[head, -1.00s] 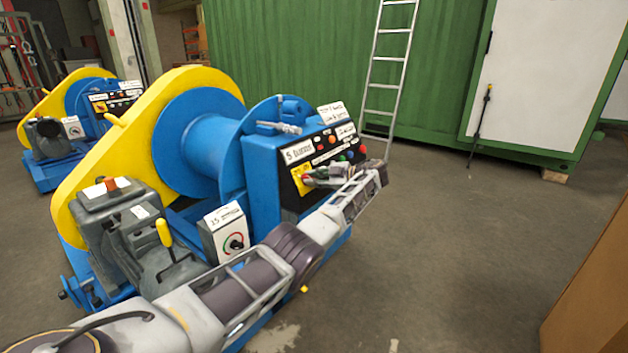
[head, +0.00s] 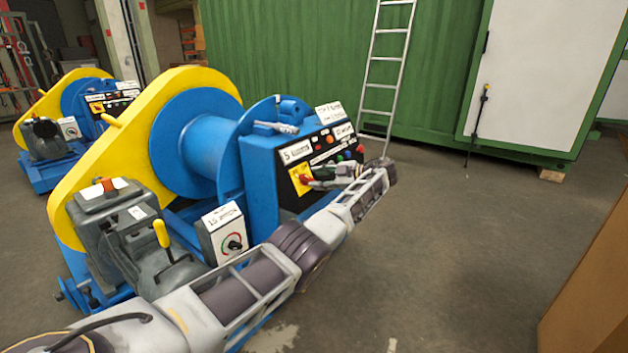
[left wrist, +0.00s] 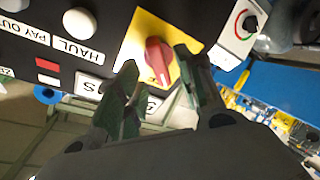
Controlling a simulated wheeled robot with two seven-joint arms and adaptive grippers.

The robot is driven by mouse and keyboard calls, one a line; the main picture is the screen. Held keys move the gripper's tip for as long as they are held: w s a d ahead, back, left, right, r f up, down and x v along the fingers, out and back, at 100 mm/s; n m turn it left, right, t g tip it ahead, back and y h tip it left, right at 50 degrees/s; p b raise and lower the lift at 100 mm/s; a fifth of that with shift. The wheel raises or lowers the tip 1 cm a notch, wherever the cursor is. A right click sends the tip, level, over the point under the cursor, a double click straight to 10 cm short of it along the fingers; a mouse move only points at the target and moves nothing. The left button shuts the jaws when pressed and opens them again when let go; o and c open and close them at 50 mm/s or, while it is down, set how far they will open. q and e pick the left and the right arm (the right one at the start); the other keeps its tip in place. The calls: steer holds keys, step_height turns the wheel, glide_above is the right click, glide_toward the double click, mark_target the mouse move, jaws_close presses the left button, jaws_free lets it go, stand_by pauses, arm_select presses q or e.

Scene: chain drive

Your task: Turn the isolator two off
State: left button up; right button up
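A red rotary knob (left wrist: 157,62) on a yellow plate (left wrist: 136,42) is on the black control panel of the near blue winch. In the head view the knob (head: 305,178) is at the panel's lower left, partly covered by my gripper. My left gripper (left wrist: 158,72) points at the knob with its fingers apart, one on each side. I see a gap between the fingers and the knob, so it is not clamped. In the head view the left gripper (head: 316,178) is just right of the knob. I cannot tell from the labels which isolator this is. My right gripper is not in view.
A grey box with a round dial (head: 233,243) stands left of the panel, close to my left arm. A second, similar winch (head: 75,115) is at the back left. A ladder (head: 384,75) leans on a green container.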

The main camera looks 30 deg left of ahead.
arm_select(q)
steer(key=shift+v, duration=2.2)
steer(key=shift+f, duration=0.1)
